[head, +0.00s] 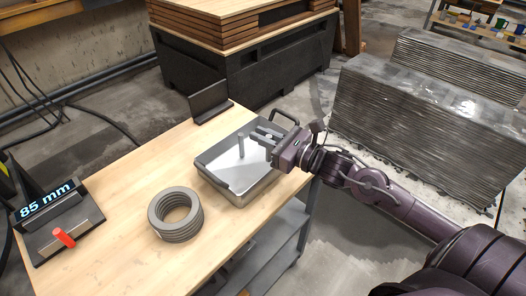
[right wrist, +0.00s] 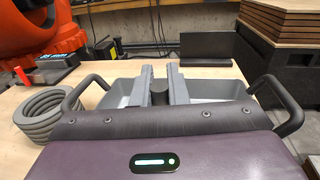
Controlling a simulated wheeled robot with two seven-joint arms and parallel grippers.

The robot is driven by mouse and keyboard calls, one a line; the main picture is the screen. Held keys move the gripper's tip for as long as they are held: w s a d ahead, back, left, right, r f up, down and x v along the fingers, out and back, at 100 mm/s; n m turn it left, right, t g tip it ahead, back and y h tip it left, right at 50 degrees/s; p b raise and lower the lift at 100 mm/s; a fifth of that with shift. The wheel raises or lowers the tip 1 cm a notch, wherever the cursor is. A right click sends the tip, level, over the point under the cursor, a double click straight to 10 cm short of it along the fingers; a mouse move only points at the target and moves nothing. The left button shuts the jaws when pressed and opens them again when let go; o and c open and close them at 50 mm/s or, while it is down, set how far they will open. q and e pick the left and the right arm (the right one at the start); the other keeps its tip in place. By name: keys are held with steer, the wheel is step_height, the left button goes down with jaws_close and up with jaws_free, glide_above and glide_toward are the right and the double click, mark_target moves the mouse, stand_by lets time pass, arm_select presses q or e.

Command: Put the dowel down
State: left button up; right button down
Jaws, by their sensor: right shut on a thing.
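My right gripper (head: 262,134) reaches in from the right, low over the grey metal tray (head: 211,175) on the wooden table. In the right wrist view, the two grey fingers of this gripper (right wrist: 160,82) are shut on the dowel (right wrist: 158,94), a short dark-grey cylinder between them. Its lower part is hidden by the gripper body. In the head view, a light-grey upright post (head: 241,146) shows over the tray just left of the fingertips. I cannot tell whether it is the dowel's end or a separate post, or whether the dowel touches the tray floor.
A stack of grey rings (head: 156,221) stands left of the tray. A gauge stand reading 85 mm (head: 47,202) with a red peg (head: 63,237) is at the far left. A dark angled plate (head: 210,103) stands behind. The tray has raised handles (right wrist: 283,104). Bare tabletop lies between.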

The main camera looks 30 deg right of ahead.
step_height(320, 180, down, 6)
steer(key=shift+r, duration=0.25)
steer(key=shift+f, duration=0.15)
steer(key=c, duration=1.4)
jaws_free()
steer(key=shift+c, duration=0.2)
